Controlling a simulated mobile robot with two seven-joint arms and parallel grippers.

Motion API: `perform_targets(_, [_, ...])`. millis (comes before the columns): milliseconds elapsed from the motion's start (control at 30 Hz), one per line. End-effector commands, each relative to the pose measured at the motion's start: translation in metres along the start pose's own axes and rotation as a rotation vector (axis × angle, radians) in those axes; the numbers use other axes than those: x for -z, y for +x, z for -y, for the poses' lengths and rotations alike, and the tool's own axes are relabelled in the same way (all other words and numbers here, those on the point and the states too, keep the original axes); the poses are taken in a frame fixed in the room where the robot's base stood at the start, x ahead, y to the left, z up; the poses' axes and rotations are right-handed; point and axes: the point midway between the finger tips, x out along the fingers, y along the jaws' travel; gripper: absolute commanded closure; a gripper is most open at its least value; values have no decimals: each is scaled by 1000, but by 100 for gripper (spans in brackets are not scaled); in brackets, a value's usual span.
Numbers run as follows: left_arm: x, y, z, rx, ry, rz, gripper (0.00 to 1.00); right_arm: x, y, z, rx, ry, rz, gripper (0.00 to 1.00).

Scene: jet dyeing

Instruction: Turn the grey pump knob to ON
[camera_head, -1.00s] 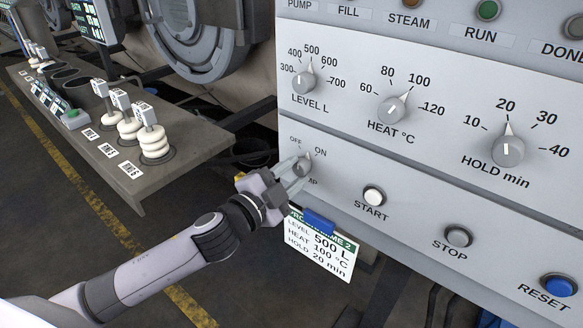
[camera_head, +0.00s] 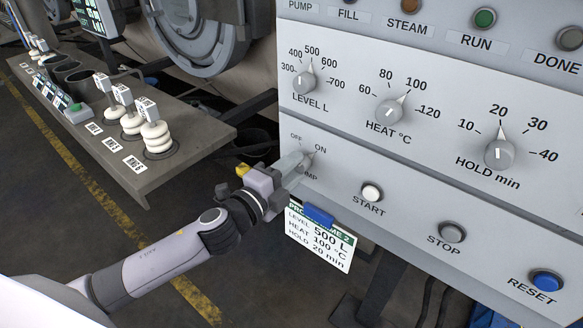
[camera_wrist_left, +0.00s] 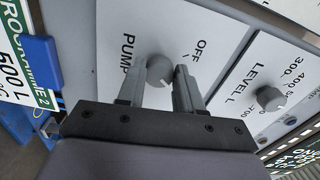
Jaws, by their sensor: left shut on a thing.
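The grey pump knob (camera_head: 306,162) sits on the light grey control panel, below the LEVEL L dial and between its OFF and ON marks. My left gripper (camera_head: 301,166) is at this knob, its fingers on either side and partly hiding it in the head view. In the left wrist view the round knob (camera_wrist_left: 160,70) lies between the two fingertips of my left gripper (camera_wrist_left: 159,80), which is shut on it. The knob's pointer seems to lean toward ON in the head view, but its exact angle is hard to tell. My right gripper is not in view.
The START button (camera_head: 371,193), STOP button (camera_head: 452,232) and blue RESET button (camera_head: 547,281) run along the panel's lower part. A programme card (camera_head: 318,240) with a blue clip hangs below the knob. A grey bench (camera_head: 190,148) with white ring stacks stands at left.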

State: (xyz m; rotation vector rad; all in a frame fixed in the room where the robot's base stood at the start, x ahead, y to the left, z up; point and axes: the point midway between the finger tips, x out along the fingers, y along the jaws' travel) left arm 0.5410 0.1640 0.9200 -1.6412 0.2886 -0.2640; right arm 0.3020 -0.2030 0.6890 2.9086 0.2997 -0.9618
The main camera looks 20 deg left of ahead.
Motion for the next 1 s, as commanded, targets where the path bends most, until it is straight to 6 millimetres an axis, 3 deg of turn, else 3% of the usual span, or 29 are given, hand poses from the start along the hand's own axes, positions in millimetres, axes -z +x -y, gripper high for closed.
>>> perform_targets(333, [0, 0, 0, -1, 2, -1, 95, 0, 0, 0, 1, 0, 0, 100])
perform_targets(367, [0, 0, 0, -1, 2, -1, 62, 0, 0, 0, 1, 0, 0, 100])
perform_targets(433, [0, 0, 0, -1, 1, -1, 39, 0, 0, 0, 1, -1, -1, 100])
perform_targets(767, [0, -2, -1, -1, 1, 0, 39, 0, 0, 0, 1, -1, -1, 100])
perform_targets(1000, [0, -26, -2, -3, 2, -1, 39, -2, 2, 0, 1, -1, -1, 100])
